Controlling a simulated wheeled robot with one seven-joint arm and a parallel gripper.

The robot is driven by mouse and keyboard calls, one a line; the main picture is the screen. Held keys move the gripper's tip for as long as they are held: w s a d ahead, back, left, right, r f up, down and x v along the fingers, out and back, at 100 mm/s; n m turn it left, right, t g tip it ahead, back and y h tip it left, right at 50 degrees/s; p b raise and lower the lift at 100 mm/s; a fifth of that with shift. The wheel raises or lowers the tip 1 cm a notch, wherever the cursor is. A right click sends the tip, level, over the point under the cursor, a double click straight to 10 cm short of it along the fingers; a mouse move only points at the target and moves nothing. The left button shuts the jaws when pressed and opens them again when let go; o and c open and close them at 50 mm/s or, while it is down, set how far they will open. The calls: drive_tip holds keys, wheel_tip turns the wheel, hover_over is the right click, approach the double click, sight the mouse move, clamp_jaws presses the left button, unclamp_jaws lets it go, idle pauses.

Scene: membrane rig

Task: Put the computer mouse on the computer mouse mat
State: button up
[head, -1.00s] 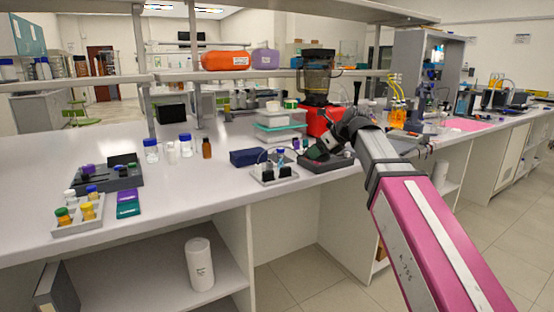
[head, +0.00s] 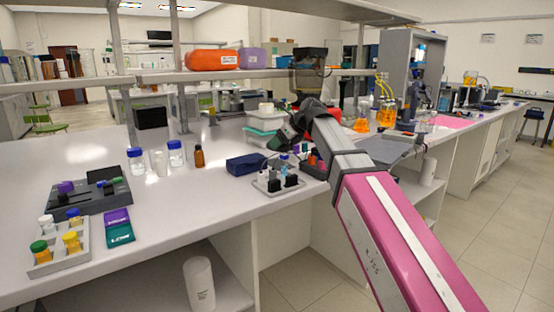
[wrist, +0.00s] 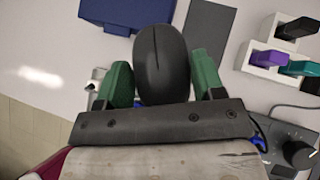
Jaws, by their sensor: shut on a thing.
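The black computer mouse (wrist: 162,62) is between the two green fingers of my gripper (wrist: 162,70) in the wrist view. The gripper is shut on it and holds it over the white bench. In the head view my gripper (head: 284,138) is above the bench, beyond the dark blue box; the mouse cannot be made out there. A flat dark grey rectangle (wrist: 209,32) lies past the fingertips in the wrist view, between the blue box and a white rack. I cannot tell for certain whether it is the mouse mat.
The blue box (head: 247,163) and a grey tray with black plugs (head: 278,184) are near the bench's front edge. A pale green-lidded container (head: 265,122) stands behind the gripper. Bottles (head: 175,153) stand to the left. A knobbed dark device (wrist: 295,150) is right in the wrist view.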

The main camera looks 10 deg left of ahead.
drive_tip(key=w+f, duration=0.1)
drive_tip(key=w, duration=0.1)
drive_tip(key=w+a+f, duration=0.1)
drive_tip(key=w+f, duration=0.1)
drive_tip(key=w, duration=0.1)
drive_tip(key=w+a+f, duration=0.1)
drive_tip(key=w, duration=0.1)
drive_tip(key=shift+w+f, duration=0.3)
drive_tip(key=shift+w, duration=0.05)
drive_tip(key=shift+f, duration=2.05)
drive_tip(key=shift+f, duration=0.1)
drive_tip(key=o, duration=0.7)
drive_tip(key=shift+o, duration=0.2)
drive_tip(key=v, duration=1.2)
